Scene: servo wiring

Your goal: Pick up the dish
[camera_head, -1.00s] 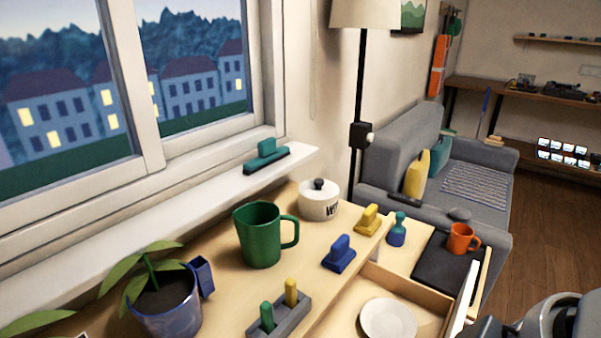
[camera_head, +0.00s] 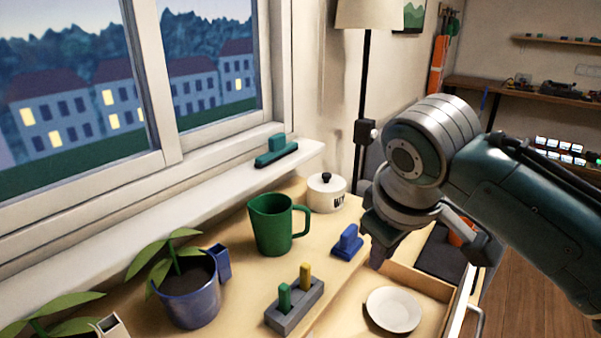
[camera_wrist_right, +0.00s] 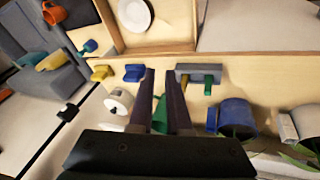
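The dish, a small round white plate (camera_head: 393,310), lies in an open wooden drawer (camera_head: 440,291) at the lower right of the head view. It also shows at the top of the right wrist view (camera_wrist_right: 133,14), partly cut off by the edge. My right gripper (camera_head: 380,256) hangs above the back of the drawer, apart from the dish. In the right wrist view its two dark fingers (camera_wrist_right: 160,76) stand apart with a gap between the tips, and nothing is held there. My left gripper is not in view.
On the counter stand a green pitcher (camera_head: 271,225), a white lidded pot (camera_head: 326,192), a blue block with handle (camera_head: 348,243), a grey holder with pegs (camera_head: 293,306) and a potted plant (camera_head: 190,294). An orange mug (camera_head: 461,233) is partly hidden behind my right arm.

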